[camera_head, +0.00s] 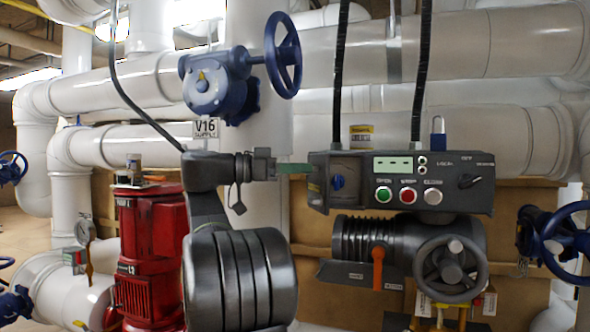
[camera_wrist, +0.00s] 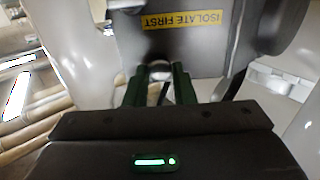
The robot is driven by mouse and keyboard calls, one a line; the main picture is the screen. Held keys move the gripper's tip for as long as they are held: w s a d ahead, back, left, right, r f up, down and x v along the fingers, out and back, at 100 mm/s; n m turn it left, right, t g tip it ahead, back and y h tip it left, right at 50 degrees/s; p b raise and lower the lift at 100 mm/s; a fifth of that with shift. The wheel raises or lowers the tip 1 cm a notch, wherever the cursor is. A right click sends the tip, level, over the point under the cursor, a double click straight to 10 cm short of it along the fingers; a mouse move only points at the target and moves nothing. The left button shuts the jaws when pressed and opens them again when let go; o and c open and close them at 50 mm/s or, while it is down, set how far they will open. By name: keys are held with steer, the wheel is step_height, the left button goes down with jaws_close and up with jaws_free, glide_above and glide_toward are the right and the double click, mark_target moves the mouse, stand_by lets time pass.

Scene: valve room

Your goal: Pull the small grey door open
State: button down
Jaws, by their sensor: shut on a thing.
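The small grey door (camera_wrist: 205,55) is a flat grey panel with a yellow ISOLATE FIRST label, upside down in the wrist view. A round pale knob (camera_wrist: 159,69) sits below the label at its near edge. My gripper (camera_wrist: 159,80) has its green fingers shut on the knob, one on each side. In the head view my gripper (camera_head: 303,168) comes from the left and meets the left end of the dark control box (camera_head: 460,165). The door (camera_head: 317,183) shows there only as a narrow, steeply angled strip. Whether it stands ajar is unclear.
The control box carries a blue knob, coloured buttons and a black selector. A grey handwheel (camera_head: 450,265) and an orange lever (camera_head: 378,268) are below it. A red motor (camera_head: 150,255) stands left. Blue valve wheels (camera_head: 283,55) and white pipes surround the area.

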stand_by(0.3)
steer(key=c, duration=1.2)
jaws_free()
steer(key=shift+c, duration=0.2)
